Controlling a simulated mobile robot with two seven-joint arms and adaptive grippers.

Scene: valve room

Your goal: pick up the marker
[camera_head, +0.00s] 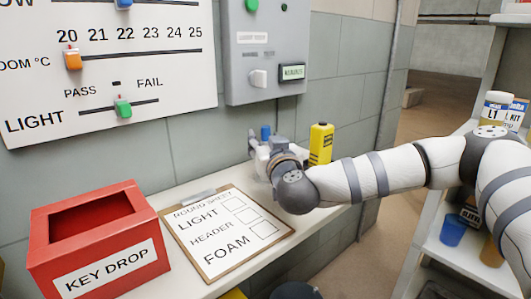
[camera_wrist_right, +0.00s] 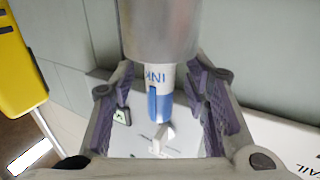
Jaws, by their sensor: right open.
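The marker (camera_wrist_right: 158,90) is white with blue lettering and a blue end. In the right wrist view it sticks out of a grey metal cylinder (camera_wrist_right: 158,30) that hides its other end. In the head view a blue tip (camera_head: 265,132) shows just behind my right gripper (camera_head: 262,150), near the wall. My right gripper (camera_wrist_right: 160,82) is open, with its purple-padded fingers on either side of the marker in the wrist picture. I see no grip on it; whether either pad touches it I cannot tell. My left gripper is not in view.
A yellow bottle (camera_head: 321,144) stands close to the right gripper. A clipboard (camera_head: 228,234) and a red key drop box (camera_head: 100,240) lie along the white shelf (camera_head: 182,290). A grey wall box (camera_head: 262,60) hangs above. A side shelf at right holds a blue cup (camera_head: 453,230).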

